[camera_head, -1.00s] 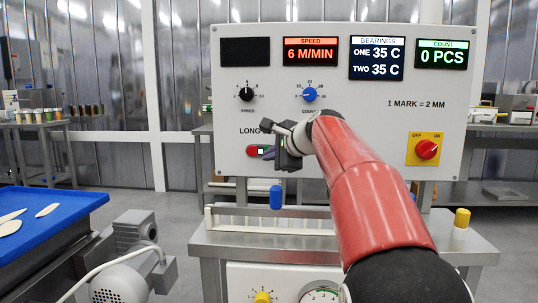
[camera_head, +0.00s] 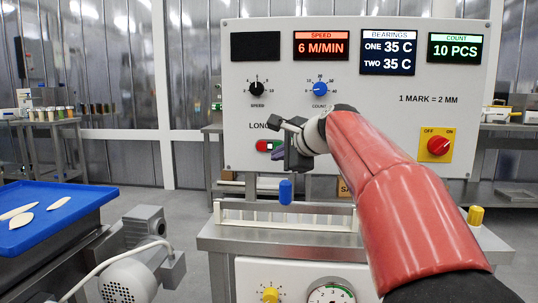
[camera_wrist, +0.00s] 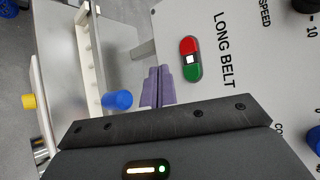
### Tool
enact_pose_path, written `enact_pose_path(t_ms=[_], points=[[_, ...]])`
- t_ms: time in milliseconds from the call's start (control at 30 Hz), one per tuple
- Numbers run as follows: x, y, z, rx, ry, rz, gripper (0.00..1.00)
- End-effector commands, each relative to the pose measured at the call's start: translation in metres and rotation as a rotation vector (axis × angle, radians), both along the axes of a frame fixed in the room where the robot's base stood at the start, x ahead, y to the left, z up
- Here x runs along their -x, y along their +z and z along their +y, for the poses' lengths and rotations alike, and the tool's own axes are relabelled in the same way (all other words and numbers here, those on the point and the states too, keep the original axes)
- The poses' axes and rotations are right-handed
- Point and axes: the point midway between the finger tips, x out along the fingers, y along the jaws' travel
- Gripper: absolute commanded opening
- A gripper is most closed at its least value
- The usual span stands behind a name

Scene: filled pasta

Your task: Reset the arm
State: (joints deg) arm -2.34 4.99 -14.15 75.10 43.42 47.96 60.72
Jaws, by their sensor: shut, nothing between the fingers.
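My gripper (camera_head: 281,143) is in front of the white control panel (camera_head: 345,205), by the red and green Long Belt button. Its purple fingers (camera_wrist: 157,86) are shut together with nothing between them. In the wrist view the fingers stand apart in the picture from the Long Belt button (camera_wrist: 191,59), which has a red and a green half; depth is hard to judge. My red arm reaches in from the lower right and hides part of the panel. The count display (camera_head: 454,47) reads 10 PCS.
A blue knob (camera_head: 285,191) stands on the machine top below the gripper, beside a white slotted rail (camera_head: 240,214). A yellow knob (camera_head: 475,215) is at the right. A blue tray (camera_head: 75,206) with pale flat pieces and a grey motor (camera_head: 128,283) are at left.

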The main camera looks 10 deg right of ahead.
Motion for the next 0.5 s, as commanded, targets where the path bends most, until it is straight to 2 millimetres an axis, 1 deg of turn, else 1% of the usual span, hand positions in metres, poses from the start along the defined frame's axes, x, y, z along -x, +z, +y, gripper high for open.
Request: enact_pose_path(t_ms=[67,167,267,300,367,400,467,500], points=[[0.015,-0.006,0.000,0.049,0.022,0.006,0.00],[0.052,-0.028,0.002,0.189,0.090,0.022,0.00],[0.108,-0.066,0.007,0.402,0.211,0.048,0.00],[0.132,-0.084,0.010,0.497,0.271,0.058,0.00],[0.169,-0.112,0.013,0.639,0.367,0.074,0.00],[0.193,-0.132,0.014,0.734,0.434,0.083,0.00],[0.227,-0.162,0.016,0.869,0.537,0.095,0.00],[0.249,-0.181,0.016,0.953,0.605,0.106,0.00]])
